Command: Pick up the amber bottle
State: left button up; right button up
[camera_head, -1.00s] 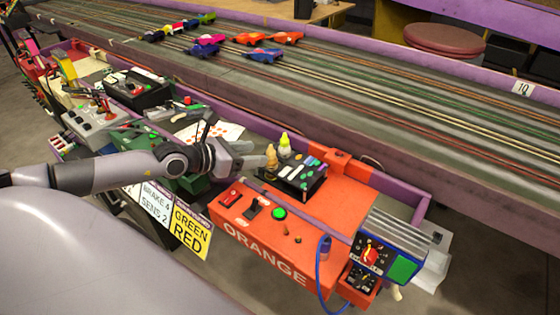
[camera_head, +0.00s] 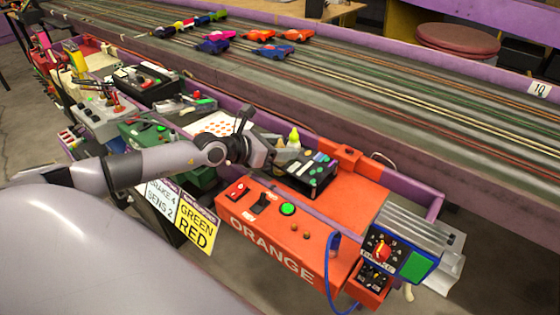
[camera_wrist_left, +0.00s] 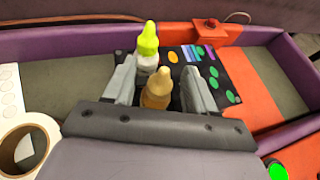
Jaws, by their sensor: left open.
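The amber bottle (camera_wrist_left: 157,90) stands upright in the left wrist view, between the two spread fingers of my left gripper (camera_wrist_left: 160,88). A gap shows on its right side; on its left I cannot tell whether a finger touches it. In the head view my left gripper (camera_head: 286,156) is at the near left end of the black tray, and the amber bottle is hidden there. A clear bottle with a yellow-green cap (camera_wrist_left: 147,48) stands just behind the amber one; its tip also shows in the head view (camera_head: 294,137). My right gripper is out of view.
A black tray (camera_wrist_left: 243,97) with coloured round pieces lies right of the bottles. The orange control panel (camera_head: 265,215) is in front. A purple rim (camera_head: 345,148) runs behind, with the slot track beyond. A tape roll (camera_wrist_left: 12,150) is at left.

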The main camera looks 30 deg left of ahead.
pick_arm(q)
grip_shut()
jog(key=shift+r, duration=0.15)
